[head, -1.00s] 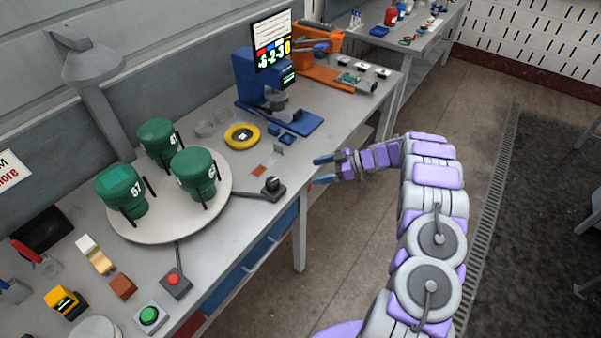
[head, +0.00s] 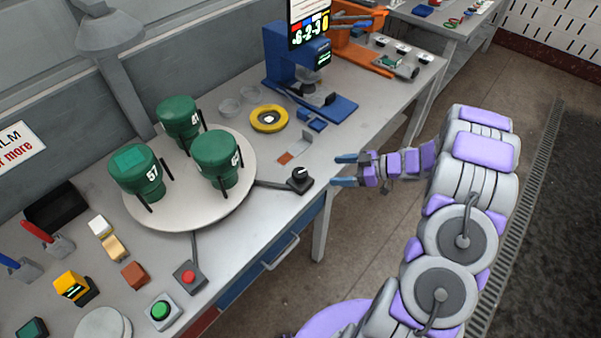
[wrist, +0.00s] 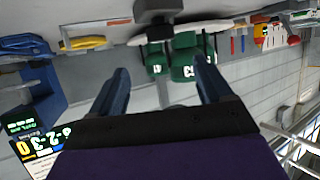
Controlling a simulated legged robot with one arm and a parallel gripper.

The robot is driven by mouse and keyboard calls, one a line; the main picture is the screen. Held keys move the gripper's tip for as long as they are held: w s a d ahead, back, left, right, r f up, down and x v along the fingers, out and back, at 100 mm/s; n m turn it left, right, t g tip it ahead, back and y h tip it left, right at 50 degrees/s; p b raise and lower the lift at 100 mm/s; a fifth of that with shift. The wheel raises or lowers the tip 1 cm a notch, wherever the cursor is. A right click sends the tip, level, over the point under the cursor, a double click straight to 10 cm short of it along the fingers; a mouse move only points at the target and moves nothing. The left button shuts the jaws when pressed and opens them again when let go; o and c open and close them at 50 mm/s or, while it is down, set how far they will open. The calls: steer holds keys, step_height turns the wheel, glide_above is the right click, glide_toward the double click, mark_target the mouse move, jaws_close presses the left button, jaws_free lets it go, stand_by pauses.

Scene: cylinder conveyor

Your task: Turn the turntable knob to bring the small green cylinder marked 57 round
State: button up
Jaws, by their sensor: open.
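The turntable (head: 180,217) is a round pale disc on the bench, carrying three green cylinders. The cylinder marked 57 (head: 137,172) stands at its left. Another cylinder (head: 180,122) stands at the back and a third (head: 217,158) at the right; their numbers are hard to read. The black turntable knob (head: 299,179) sits on a small dark base at the bench's front edge, joined to the turntable by a dark link. My gripper (head: 345,170) is open and empty, just right of the knob and apart from it. In the wrist view, its blue fingers (wrist: 159,85) are spread, with green cylinders beyond.
A red button (head: 189,277) and a green button (head: 160,311) stand at the bench's front. A yellow ring (head: 268,118) and a blue machine (head: 290,80) stand behind the knob.

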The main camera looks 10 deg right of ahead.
mark_target(303, 173)
steer(key=b+x, duration=0.2)
steer(key=x, duration=1.1)
steer(key=shift+w+a+b, duration=0.15)
steer(key=shift+a+b, duration=0.25)
steer(key=shift+c, duration=0.4)
steer(key=c, duration=0.9)
